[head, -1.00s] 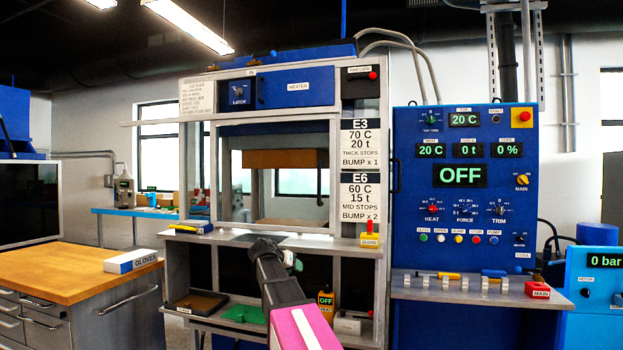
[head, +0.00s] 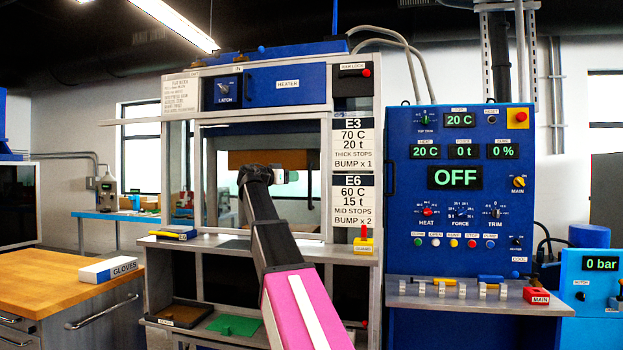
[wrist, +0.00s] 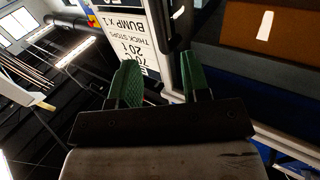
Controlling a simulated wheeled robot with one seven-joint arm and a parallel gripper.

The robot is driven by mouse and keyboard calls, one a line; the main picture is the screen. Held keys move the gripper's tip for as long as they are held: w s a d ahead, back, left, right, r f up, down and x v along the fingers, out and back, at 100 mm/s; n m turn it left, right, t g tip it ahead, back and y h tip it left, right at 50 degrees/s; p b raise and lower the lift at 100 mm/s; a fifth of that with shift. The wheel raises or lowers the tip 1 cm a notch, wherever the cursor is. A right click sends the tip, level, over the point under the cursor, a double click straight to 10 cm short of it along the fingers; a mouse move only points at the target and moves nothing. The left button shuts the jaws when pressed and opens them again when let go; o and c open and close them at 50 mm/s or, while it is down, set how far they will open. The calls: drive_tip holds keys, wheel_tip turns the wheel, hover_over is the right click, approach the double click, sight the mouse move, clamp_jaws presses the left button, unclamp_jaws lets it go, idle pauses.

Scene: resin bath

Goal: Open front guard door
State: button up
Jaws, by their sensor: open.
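The front guard door (head: 212,178) seems to be the light metal frame across the press opening, under the heater panel; its clear pane, if any, is hard to make out. I cannot tell whether it is fully shut. My gripper (head: 285,176) is in front of the opening, left of the E6 sign; its fingers are small and partly hidden there. In the wrist view my gripper (wrist: 160,85) shows two green fingers apart with nothing held between them. A metal upright of the press shows beyond the fingers. Contact with the frame cannot be seen.
A red and yellow guard switch (head: 363,241) sits on the ledge right of the opening. The E3 sign (head: 353,145) is on the right post. A blue control panel (head: 460,215) stands right. A wooden bench (head: 70,260) with a gloves box (head: 110,270) is left.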

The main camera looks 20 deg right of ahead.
drive_tip(key=x, duration=1)
drive_tip(key=shift+d, duration=0.2)
drive_tip(key=shift+w, duration=0.1)
clamp_jaws()
